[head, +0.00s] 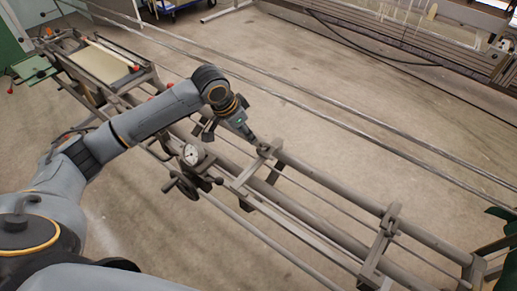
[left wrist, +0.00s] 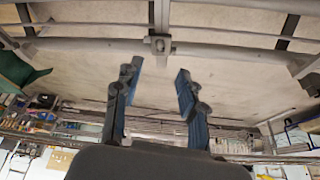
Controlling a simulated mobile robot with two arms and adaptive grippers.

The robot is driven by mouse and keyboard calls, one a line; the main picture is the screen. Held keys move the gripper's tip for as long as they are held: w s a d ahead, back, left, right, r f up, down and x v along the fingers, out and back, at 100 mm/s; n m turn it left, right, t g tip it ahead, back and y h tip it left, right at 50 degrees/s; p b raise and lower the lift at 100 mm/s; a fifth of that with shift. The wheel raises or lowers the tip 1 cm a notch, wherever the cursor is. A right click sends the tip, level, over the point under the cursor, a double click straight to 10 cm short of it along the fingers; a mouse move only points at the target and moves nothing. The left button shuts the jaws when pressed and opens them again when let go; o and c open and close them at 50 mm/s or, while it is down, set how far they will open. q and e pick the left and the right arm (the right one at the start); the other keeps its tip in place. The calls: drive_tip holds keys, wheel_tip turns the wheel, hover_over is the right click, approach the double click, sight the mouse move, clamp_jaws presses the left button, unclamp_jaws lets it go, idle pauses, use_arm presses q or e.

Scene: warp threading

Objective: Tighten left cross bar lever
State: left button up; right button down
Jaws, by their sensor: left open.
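The left cross bar (head: 243,178) spans the grey rails of the long machine frame, in the middle of the head view. A small clamp block (head: 266,149) sits at its far end on the rail; I take it to hold the lever, but the lever's shape is too small to tell. The block also shows at top centre in the left wrist view (left wrist: 160,44). My left gripper (head: 250,138) is just left of and above the block. Its two fingers (left wrist: 157,75) are apart and empty, with the block beyond the tips. My right gripper is not in view.
A round dial gauge (head: 192,154) with a handwheel stands left of the cross bar. A second cross bar (head: 378,249) lies further right. Long thin metal rails (head: 330,112) run behind the frame. Bare concrete floor (head: 440,130) lies beyond.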

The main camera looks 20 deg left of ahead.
sight(258, 149)
use_arm(q)
drive_tip(key=p+x, duration=0.2)
drive_tip(key=x, duration=1.1)
drive_tip(key=shift+w+f, duration=0.1)
drive_tip(key=shift+c, duration=0.4)
clamp_jaws()
